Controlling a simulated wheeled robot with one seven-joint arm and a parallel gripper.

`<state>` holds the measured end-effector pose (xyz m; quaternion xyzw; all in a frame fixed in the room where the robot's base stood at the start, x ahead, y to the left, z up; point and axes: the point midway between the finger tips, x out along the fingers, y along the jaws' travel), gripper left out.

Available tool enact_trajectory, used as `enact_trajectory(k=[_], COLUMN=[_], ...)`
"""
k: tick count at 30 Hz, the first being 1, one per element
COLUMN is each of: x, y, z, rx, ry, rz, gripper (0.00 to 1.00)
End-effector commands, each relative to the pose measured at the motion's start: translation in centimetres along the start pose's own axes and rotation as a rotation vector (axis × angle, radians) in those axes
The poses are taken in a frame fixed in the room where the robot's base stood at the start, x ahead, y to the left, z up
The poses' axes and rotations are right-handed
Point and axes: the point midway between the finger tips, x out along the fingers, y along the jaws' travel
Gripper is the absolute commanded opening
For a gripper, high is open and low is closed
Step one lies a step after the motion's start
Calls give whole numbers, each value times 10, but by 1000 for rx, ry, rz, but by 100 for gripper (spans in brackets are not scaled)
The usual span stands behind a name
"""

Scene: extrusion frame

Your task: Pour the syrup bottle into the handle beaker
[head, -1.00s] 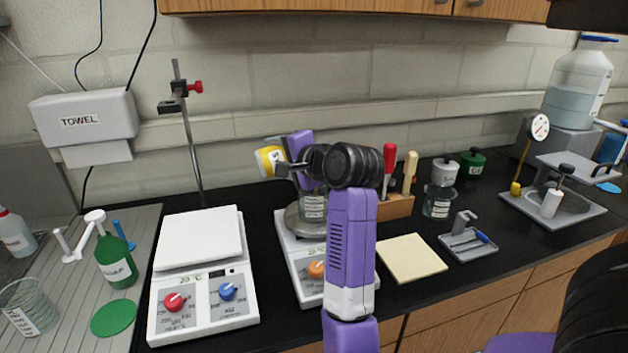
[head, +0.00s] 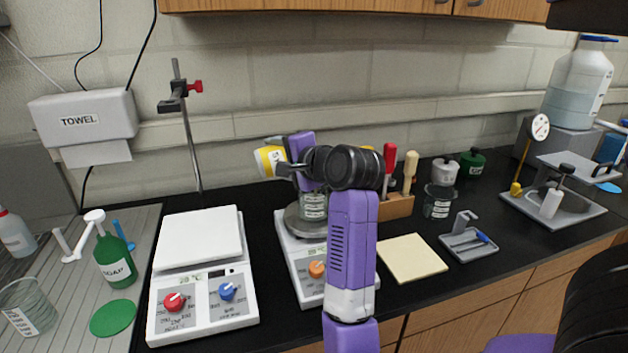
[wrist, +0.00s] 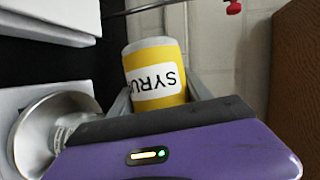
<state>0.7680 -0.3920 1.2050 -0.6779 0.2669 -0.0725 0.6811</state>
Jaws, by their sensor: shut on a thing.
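The yellow syrup bottle (head: 268,160) with a white label is tilted well over, near horizontal, in the head view. My gripper (head: 285,169) is shut on it, above and a little left of a labelled glass vessel. In the wrist view the bottle (wrist: 158,75) sits between the fingers (wrist: 160,100), its "SYRU" lettering showing. The labelled glass vessel, which looks like the handle beaker (head: 313,207), stands on the round metal plate of the middle hot plate. My wrist covers its top, and I cannot see its handle or any liquid stream.
A white hot plate (head: 200,240) stands left of the middle one (head: 302,268). A clamp stand (head: 188,130) rises behind. A tool block (head: 397,206) and a glass jar (head: 438,203) stand to the right. A cream pad (head: 411,258) lies flat on the bench.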

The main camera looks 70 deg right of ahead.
Motion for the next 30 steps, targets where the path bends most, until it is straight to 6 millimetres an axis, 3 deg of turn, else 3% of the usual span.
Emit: enact_trajectory(k=[30], x=[1], y=[4], z=[0], rx=[38], ry=[-10], rz=[-17], gripper=[9])
